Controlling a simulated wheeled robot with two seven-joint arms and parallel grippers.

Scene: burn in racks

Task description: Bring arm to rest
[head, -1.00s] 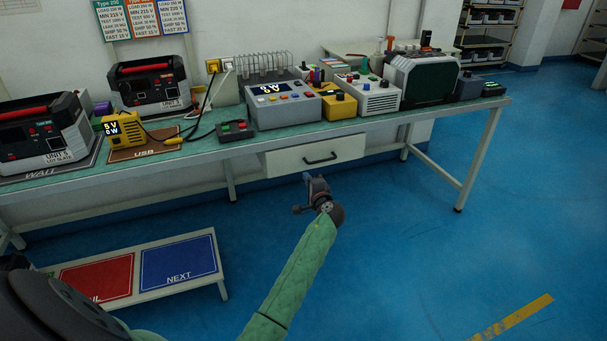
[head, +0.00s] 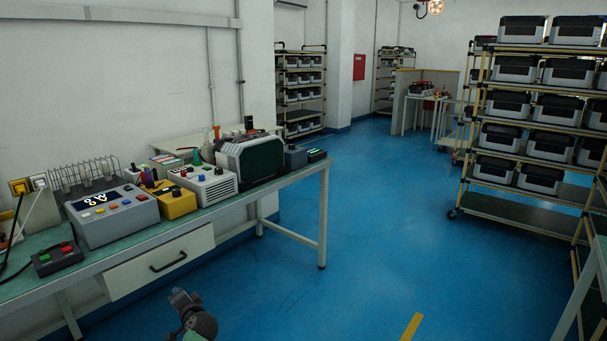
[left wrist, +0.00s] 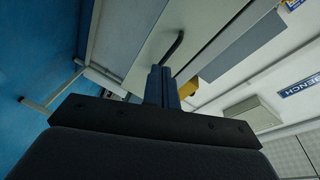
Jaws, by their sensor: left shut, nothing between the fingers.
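My left gripper (head: 183,300) shows at the bottom of the head view, in front of the workbench and below its drawer (head: 160,261). It is shut and empty, its fingers pressed together. In the left wrist view my left gripper (left wrist: 162,84) points toward the bench front, with the drawer handle (left wrist: 172,48) showing beyond the fingertips. I cannot tell the exact gap to the drawer, but nothing is held. My right gripper is in neither view.
The workbench (head: 245,197) carries a grey meter box (head: 112,214), a yellow box (head: 168,200) and a dark green-fronted unit (head: 250,158). A rack of several units (head: 530,110) stands at the right. Blue floor (head: 390,220) is clear between.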

